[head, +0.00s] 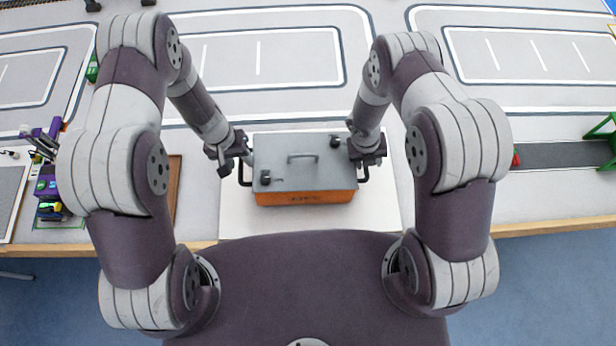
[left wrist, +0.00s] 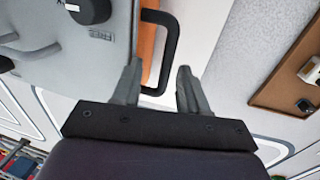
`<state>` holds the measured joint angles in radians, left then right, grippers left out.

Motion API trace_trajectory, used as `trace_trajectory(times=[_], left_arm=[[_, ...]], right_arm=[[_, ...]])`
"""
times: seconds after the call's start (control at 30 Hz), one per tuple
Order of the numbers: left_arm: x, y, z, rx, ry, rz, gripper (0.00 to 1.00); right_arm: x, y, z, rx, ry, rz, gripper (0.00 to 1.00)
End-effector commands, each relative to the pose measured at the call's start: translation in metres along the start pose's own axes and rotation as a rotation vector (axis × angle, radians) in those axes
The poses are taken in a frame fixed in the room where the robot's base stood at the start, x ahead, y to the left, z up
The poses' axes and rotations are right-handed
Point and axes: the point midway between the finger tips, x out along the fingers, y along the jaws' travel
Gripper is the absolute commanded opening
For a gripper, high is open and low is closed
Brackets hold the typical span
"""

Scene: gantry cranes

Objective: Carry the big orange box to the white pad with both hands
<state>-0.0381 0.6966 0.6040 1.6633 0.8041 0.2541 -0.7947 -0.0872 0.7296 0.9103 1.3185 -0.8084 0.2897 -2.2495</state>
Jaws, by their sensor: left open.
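The big orange box (head: 306,197) has a grey lid with a small grip on top and a black handle at each end. It sits on the white pad (head: 388,205). My left gripper (head: 232,158) is at the box's left end. In the left wrist view its two fingers (left wrist: 158,86) are apart, with part of the black side handle (left wrist: 166,50) between them. I cannot tell whether they touch it. My right gripper (head: 367,155) is at the right end handle; its fingers are too small and hidden to tell.
A purple and green machine (head: 47,185) stands at the left, beside a brown board (head: 174,190). A dark grey strip (head: 560,155) with green frames lies at the right. The marked table behind the box is mostly clear; its wooden front edge (head: 540,227) is near me.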

Motion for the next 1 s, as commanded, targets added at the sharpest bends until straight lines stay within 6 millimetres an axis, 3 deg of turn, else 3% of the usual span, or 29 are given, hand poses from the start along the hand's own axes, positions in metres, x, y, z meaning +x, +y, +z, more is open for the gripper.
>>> trace_trajectory(times=[0.23,0.5,0.7,1.0], left_arm=[[-0.020,-0.001,0.001,-0.001,-0.002,-0.001,0.45],[-0.020,-0.001,0.001,-0.002,-0.002,-0.002,0.45],[-0.019,-0.001,0.001,-0.002,-0.001,-0.002,0.45],[-0.019,-0.001,0.001,-0.002,-0.001,-0.002,0.45]], right_arm=[[-0.009,0.000,0.000,0.001,0.000,-0.001,0.45],[-0.077,0.001,0.001,0.000,-0.004,0.000,0.45],[-0.113,0.001,0.000,0.001,-0.002,0.000,0.45],[-0.121,0.001,-0.001,0.000,0.000,0.000,0.45]])
